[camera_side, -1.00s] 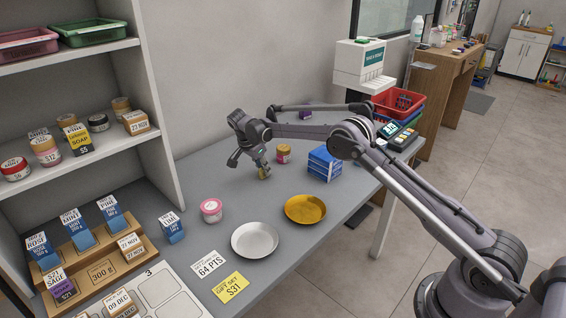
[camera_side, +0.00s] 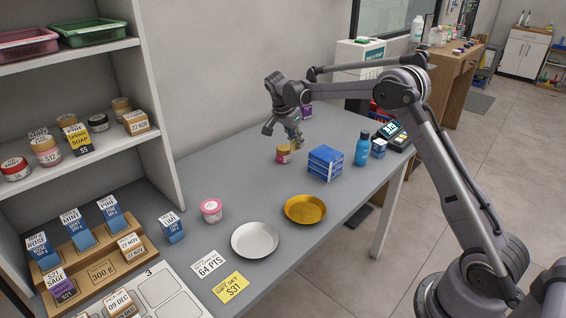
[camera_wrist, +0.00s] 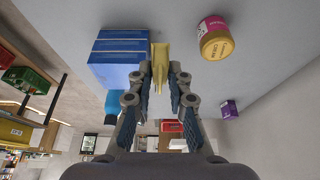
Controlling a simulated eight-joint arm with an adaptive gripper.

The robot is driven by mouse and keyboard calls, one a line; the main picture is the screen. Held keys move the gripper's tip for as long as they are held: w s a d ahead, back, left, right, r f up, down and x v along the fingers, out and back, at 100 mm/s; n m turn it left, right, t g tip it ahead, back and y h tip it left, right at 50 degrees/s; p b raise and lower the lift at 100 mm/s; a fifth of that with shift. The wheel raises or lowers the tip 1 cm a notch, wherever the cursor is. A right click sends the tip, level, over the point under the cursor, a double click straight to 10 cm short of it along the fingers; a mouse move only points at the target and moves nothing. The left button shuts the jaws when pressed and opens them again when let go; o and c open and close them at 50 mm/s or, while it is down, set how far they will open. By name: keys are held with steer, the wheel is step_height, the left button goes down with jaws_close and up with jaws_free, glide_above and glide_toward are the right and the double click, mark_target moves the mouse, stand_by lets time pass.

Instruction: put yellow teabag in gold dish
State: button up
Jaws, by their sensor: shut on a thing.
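My gripper (camera_side: 294,137) is shut on the yellow teabag (camera_wrist: 161,62) and holds it up above the counter. In the wrist view the teabag stands out between the fingertips of my gripper (camera_wrist: 162,75). In the side view only a small yellow part of it shows at the fingertips. The dish is not visible in the wrist view.
A gold-lidded jar (camera_side: 283,155) and a stack of blue boxes (camera_side: 325,163) stand close by my gripper. A blue bottle (camera_side: 362,148) stands to their right. A white dish (camera_side: 255,240) and a pink-lidded jar (camera_side: 211,209) are left of the gold dish.

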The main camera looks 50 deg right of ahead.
steer(key=shift+s+d+r, duration=0.25)
steer(key=shift+s+d, duration=0.05)
steer(key=s+a, duration=0.6)
steer(key=a, duration=0.1)
glide_above(309, 209)
steer(key=a, duration=0.2)
steer(key=shift+f, duration=4.95)
steer(key=o, duration=0.7)
steer(key=shift+o, duration=0.2)
